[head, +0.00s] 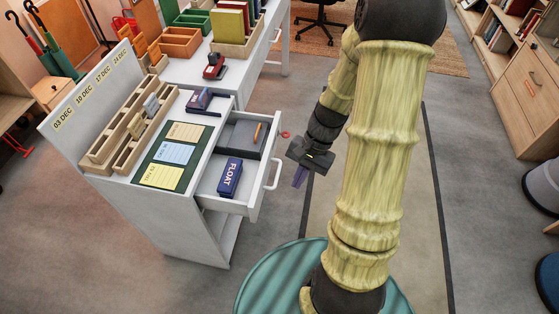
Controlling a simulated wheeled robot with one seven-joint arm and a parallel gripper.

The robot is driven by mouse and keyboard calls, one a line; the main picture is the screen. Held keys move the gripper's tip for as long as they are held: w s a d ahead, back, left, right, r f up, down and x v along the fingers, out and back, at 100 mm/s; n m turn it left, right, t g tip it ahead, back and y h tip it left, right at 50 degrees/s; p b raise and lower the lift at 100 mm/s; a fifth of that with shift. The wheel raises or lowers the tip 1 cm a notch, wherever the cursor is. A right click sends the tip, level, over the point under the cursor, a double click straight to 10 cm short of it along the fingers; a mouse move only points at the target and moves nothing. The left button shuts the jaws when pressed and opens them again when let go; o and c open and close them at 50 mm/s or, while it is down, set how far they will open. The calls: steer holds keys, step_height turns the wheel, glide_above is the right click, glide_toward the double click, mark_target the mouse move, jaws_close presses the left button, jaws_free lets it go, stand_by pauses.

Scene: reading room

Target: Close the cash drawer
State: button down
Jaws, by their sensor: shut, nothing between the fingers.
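The cash drawer (237,204) is pulled open from the right side of the white desk (160,211). Its front panel carries a white bar handle (275,173). Inside lie a dark blue box marked FLOAT (230,177) and a dark grey tray (240,137) with a small orange-brown item in it. My gripper (300,177) is to the right of the drawer handle, apart from it in the picture.
The desk top holds a wooden rack (125,140), a dark green board with cards (150,175) and a stamp-like item (203,100). A red ring (285,134) shows by the drawer's far corner. Floor (285,215) right of the drawer is clear.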

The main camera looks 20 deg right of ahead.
mark_target(269, 158)
steer(key=w+d+f+m+t+y+b, duration=0.1)
steer(key=w+d+f+m+t+y, duration=0.2)
steer(key=m, duration=0.4)
steer(key=w+d+f+m+t+y+b, duration=0.1)
steer(key=w+d+f+m+t+y, duration=0.2)
steer(key=d+f+m+t+y, duration=0.3)
steer(key=shift+w+d+m+t+y, duration=0.4)
steer(key=shift+d+m+t+y, duration=0.5)
steer(key=shift+d+m+t, duration=0.25)
steer(key=x, duration=1.4)
steer(key=shift+a, duration=0.1)
